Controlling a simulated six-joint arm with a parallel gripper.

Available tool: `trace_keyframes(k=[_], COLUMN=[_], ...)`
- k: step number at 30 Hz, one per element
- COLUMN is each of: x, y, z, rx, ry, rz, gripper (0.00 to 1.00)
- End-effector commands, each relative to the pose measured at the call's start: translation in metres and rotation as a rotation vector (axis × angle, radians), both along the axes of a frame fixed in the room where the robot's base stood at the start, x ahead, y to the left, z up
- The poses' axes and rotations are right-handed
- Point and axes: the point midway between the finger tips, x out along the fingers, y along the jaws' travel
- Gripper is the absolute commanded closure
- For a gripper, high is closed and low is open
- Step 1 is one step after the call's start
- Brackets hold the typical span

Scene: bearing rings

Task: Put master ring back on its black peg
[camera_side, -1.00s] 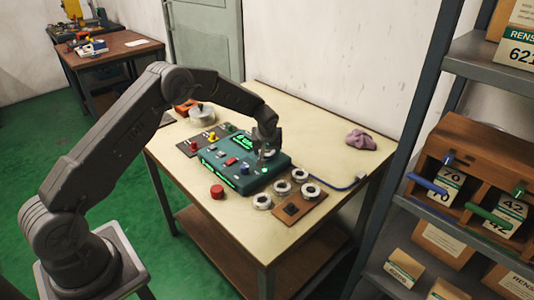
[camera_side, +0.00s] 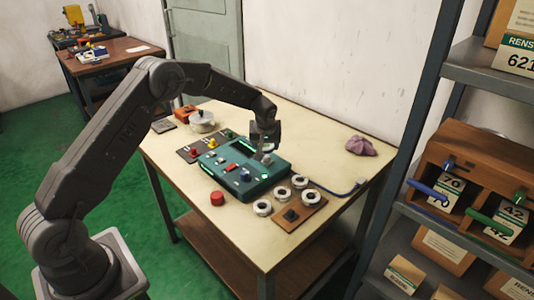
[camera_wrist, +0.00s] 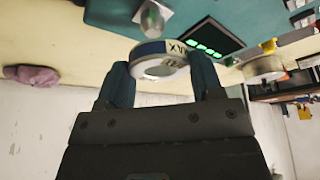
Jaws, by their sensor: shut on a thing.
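In the wrist view, my gripper (camera_wrist: 161,78) is shut on a pale metal ring (camera_wrist: 160,60) with a blue band and dark lettering on its rim. In the side view, my gripper (camera_side: 265,146) is above the right back part of the teal gauge box (camera_side: 228,172), and the held ring is too small to make out. A black peg (camera_side: 290,214) stands bare on a small wooden board (camera_side: 285,224), in front of and to the right of the box. Another ring (camera_side: 308,197) sits at the back of that board.
Several loose rings (camera_side: 262,207) lie between the box and the board. A red button (camera_side: 217,199) is at the front left. A round pot (camera_side: 201,122) stands behind.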

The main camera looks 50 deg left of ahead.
Motion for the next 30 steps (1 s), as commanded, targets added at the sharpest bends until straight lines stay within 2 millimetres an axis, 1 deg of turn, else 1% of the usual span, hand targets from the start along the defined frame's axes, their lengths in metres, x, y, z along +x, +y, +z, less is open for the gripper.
trace_keyframes(k=[1,9,15,18,20,23,26,27,29,30], x=[-0.010,-0.048,-0.066,-0.070,-0.070,-0.066,-0.062,-0.061,-0.061,-0.062], y=[0.014,0.057,0.078,0.079,0.072,0.047,0.008,-0.010,-0.039,-0.057], z=[0.007,0.042,0.057,0.060,0.060,0.054,0.044,0.040,0.033,0.029], rx=[0.001,0.001,0.001,0.002,0.002,0.003,0.006,0.006,0.008,0.008], ry=[0.002,0.002,0.003,0.005,0.005,0.006,0.008,0.009,0.008,0.008], rz=[0.008,0.007,0.007,-0.003,-0.017,-0.062,-0.132,-0.163,-0.212,-0.246], gripper=[0.71,0.71,0.71,0.71,0.71,0.71,0.71,0.71,0.71,0.71])
